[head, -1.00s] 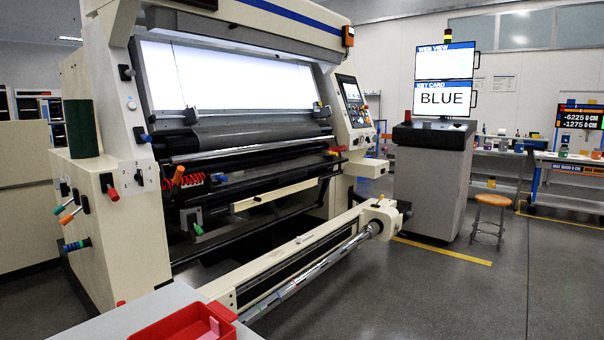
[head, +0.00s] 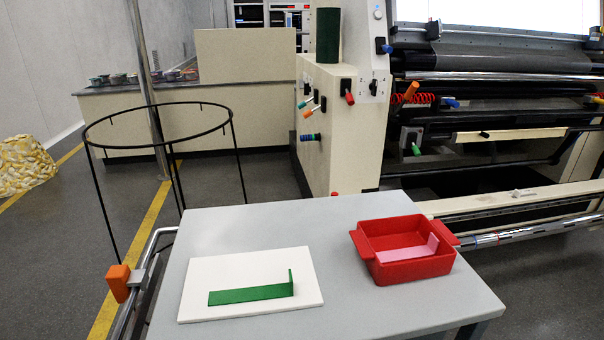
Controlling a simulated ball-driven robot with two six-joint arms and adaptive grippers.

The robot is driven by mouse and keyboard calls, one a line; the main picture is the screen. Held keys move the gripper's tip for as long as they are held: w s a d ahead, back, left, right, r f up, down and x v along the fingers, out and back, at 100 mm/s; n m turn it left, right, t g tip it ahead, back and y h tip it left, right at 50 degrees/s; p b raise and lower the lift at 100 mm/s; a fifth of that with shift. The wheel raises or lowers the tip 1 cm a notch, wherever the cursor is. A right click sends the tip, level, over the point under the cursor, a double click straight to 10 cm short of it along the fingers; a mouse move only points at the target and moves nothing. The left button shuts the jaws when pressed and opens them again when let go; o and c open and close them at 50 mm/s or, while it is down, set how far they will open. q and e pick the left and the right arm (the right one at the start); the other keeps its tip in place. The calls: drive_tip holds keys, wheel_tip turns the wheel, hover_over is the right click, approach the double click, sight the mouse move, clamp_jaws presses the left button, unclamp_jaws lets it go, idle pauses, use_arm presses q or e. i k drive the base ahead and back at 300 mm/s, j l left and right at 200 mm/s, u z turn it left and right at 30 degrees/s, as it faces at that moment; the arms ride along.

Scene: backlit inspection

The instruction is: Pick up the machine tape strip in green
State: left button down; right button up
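The green tape strip (head: 248,295) lies on a white board (head: 215,270) on the grey table. It lies flat, with its right end bent upright. A pink strip of similar shape (head: 408,253) lies inside a red tray (head: 411,275) to the right of the board. Neither of my grippers shows in the head view.
The grey table (head: 330,235) has bare room between board and tray. A black ring stand (head: 158,105) and a rail with an orange block (head: 118,283) stand left of the table. The large inspection machine (head: 340,130) stands behind it, close to its far edge.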

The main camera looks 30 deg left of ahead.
sight(270, 292)
drive_tip(key=j+u, duration=0.1)
drive_tip(key=u, duration=0.25)
drive_tip(key=j+u, duration=0.1)
drive_tip(key=u, duration=0.25)
drive_tip(key=j+u, duration=0.1)
drive_tip(key=u, duration=0.25)
drive_tip(key=l+u, duration=0.7)
drive_tip(key=u, duration=0.15)
drive_tip(key=k, duration=0.05)
